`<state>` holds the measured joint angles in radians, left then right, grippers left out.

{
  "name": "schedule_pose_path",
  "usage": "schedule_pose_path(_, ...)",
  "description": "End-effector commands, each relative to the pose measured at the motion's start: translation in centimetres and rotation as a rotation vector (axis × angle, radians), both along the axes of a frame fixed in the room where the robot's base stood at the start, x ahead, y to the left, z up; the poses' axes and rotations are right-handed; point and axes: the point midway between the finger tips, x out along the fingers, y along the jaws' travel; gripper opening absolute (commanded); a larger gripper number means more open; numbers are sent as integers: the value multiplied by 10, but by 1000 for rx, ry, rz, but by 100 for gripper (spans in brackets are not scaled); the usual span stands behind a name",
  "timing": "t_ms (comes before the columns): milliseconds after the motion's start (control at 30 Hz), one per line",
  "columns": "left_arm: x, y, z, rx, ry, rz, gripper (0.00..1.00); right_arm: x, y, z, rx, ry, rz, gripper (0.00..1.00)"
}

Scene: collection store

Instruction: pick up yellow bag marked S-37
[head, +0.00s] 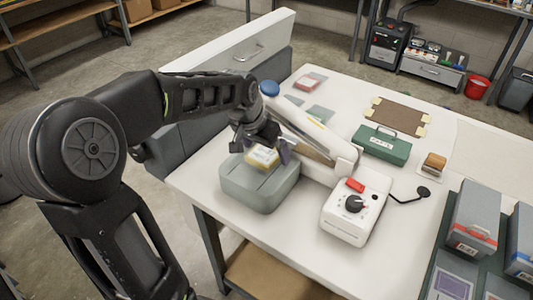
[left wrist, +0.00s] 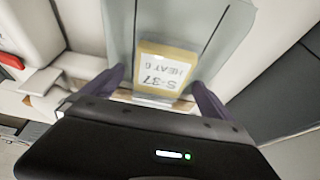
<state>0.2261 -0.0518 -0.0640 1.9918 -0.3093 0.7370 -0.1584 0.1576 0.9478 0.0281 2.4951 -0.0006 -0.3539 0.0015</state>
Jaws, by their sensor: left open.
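The yellow bag (head: 262,157) lies on top of a grey-green box (head: 258,195) at the near left of the white table. In the left wrist view the bag (left wrist: 166,66) shows a white label reading "S-37" and "HEAT 6", upside down. My left gripper (head: 261,149) is over the bag, pointing down. In the left wrist view its two purple fingers (left wrist: 158,92) are apart, one at each side of the bag's near end, with gaps to it. Whether they reach down to the bag's level is unclear. My right gripper is not in view.
A white sealing machine (head: 356,210) with a long arm stands right beside the box. Behind are a green case (head: 381,145), a brown mat (head: 398,116) and a tape roll (head: 434,162). Grey bins (head: 475,220) stand at the right. The table's far right is clear.

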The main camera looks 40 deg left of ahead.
Motion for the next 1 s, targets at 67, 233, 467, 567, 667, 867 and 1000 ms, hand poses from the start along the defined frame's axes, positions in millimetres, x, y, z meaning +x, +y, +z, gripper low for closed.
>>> schedule_pose_path(67,0,0,-1,0,0,0,98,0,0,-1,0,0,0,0)
schedule_pose_path(233,0,0,-3,0,0,0,98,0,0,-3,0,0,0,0)
schedule_pose_path(467,0,0,-3,0,0,0,88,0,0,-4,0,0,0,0)
schedule_pose_path(567,0,0,-3,0,0,0,80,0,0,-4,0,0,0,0)
schedule_pose_path(667,0,0,-3,0,0,0,72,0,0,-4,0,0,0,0)
schedule_pose_path(867,0,0,-3,0,0,0,56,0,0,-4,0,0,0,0)
schedule_pose_path(1000,0,0,-3,0,0,0,44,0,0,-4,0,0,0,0)
